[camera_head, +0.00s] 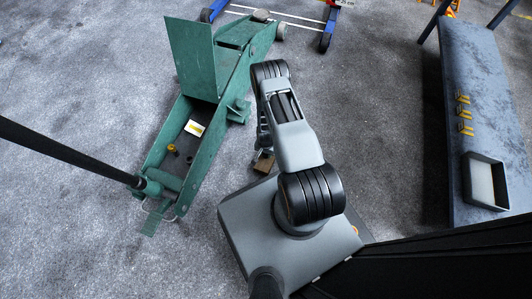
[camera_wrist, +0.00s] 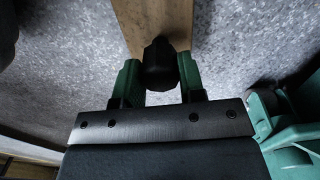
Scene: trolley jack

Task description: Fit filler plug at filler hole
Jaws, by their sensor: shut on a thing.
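The green trolley jack (camera_head: 212,75) stands on the grey floor with its cover plate (camera_head: 192,56) raised. In its open body are a small yellow-brown part (camera_head: 172,148) and a small dark spot (camera_head: 189,160); I cannot tell whether that spot is the filler hole. In the wrist view, my gripper (camera_wrist: 160,80) is shut on a black rounded plug (camera_wrist: 160,62) between its green fingers. The head view shows my gripper only partly, behind my arm, to the right of the jack's body. Green jack parts (camera_wrist: 295,125) show at the lower right of the wrist view.
A wooden block (camera_head: 263,162) is on the floor beside the jack; a wooden piece (camera_wrist: 155,15) is behind the plug in the wrist view. The jack's long black handle (camera_head: 70,152) reaches left. A bench (camera_head: 475,65) with yellow parts and a tray (camera_head: 484,182) stands right.

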